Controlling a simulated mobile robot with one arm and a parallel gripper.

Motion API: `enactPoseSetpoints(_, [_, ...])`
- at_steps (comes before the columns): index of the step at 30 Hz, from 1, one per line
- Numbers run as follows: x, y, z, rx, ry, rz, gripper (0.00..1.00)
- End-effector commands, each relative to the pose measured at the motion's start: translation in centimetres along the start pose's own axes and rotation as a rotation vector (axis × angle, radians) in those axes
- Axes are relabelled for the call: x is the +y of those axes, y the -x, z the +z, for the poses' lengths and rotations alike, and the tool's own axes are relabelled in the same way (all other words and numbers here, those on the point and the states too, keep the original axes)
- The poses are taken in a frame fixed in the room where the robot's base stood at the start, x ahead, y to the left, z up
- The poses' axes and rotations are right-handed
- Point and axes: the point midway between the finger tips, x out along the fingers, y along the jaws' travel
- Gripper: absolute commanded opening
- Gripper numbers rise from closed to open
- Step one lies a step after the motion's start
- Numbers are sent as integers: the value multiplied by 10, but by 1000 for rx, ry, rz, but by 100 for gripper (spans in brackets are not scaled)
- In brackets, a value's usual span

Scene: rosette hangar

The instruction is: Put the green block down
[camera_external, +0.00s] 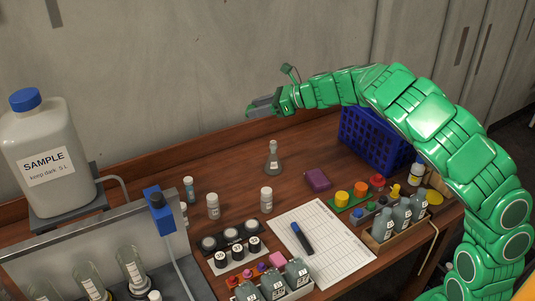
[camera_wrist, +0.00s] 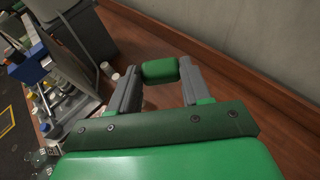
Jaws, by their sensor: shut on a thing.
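My gripper (camera_wrist: 160,84) is shut on the green block (camera_wrist: 160,71), which sits between the two grey fingertips in the wrist view. In the external view my gripper (camera_external: 262,107) is raised at the back of the wooden table (camera_external: 240,175), close to the wall. A small bit of green (camera_external: 249,111) shows at its tip; the rest of the block is hidden there. The gripper is well above the tabletop, up and behind the glass flask.
A glass flask (camera_external: 273,160) stands near the back. A purple block (camera_external: 318,180), a blue crate (camera_external: 376,139), a white sheet (camera_external: 335,245) and several bottles take up the front and right. Small white-capped vials (camera_external: 213,207) stand left. Bare wood shows around the flask.

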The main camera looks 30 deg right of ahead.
Motion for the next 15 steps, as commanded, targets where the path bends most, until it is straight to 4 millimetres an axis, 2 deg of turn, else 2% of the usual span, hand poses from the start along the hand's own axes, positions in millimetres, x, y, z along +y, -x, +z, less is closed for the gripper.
enactPoseSetpoints(6, [27, 7, -7, 1, 57, 136, 19])
enactPoseSetpoints(15, [50, 15, -13, 0, 105, 251, 19])
